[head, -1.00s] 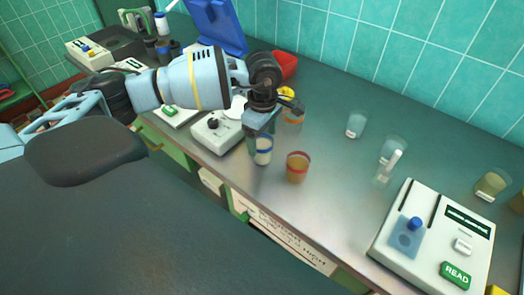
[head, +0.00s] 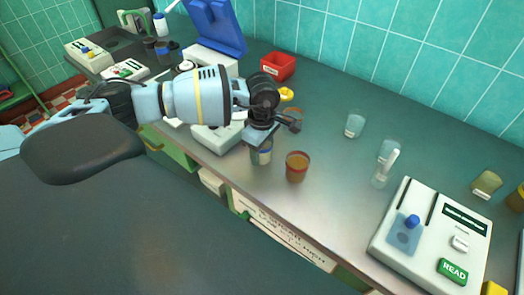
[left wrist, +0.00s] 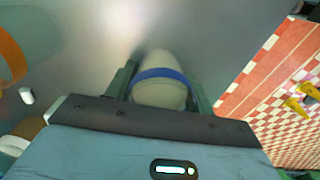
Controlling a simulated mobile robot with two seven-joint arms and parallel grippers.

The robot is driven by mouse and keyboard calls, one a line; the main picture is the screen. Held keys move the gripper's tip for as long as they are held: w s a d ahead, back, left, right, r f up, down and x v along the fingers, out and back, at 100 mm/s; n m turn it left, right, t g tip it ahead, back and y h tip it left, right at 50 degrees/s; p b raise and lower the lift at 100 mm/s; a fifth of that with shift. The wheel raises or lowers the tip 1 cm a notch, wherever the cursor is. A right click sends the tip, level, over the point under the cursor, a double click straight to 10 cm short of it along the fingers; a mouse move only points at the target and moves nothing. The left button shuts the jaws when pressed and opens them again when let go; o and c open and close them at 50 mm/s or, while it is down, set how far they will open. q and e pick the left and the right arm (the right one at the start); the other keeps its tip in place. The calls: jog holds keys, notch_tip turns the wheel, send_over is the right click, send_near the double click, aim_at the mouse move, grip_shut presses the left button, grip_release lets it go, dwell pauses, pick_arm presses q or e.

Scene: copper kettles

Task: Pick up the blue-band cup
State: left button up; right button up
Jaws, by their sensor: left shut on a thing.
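The blue-band cup (head: 262,156) is a small pale cup near the front edge of the counter, just left of a brown cup with a red rim (head: 297,166). My left gripper (head: 262,146) is over it from above and hides its upper part. In the left wrist view the cup (left wrist: 160,94) sits between the two fingers of my left gripper (left wrist: 162,78), its blue band facing the camera. The gripper is shut on the cup. Whether the cup's base touches the counter is hard to tell. My right gripper is not in view.
A white device with a READ button (head: 432,238) stands at the right. A red bin (head: 278,66) is behind my left arm. The counter's middle is mostly clear.

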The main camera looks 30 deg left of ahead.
pick_arm(q)
jog(key=shift+r, duration=0.15)
jog(key=shift+c, duration=0.2)
jog(key=shift+r, duration=0.55)
notch_tip(320, 180, up, 2)
jog(key=shift+r, duration=0.15)
jog(key=s+a, duration=0.2)
jog(key=s, duration=0.5)
jog(key=s+a+r, duration=0.1)
jog(key=s, duration=0.7)
jog(key=shift+s+a+r+b, duration=0.2)
jog(key=shift+s+a+b, duration=0.15)
jog(key=shift+b, duration=0.1)
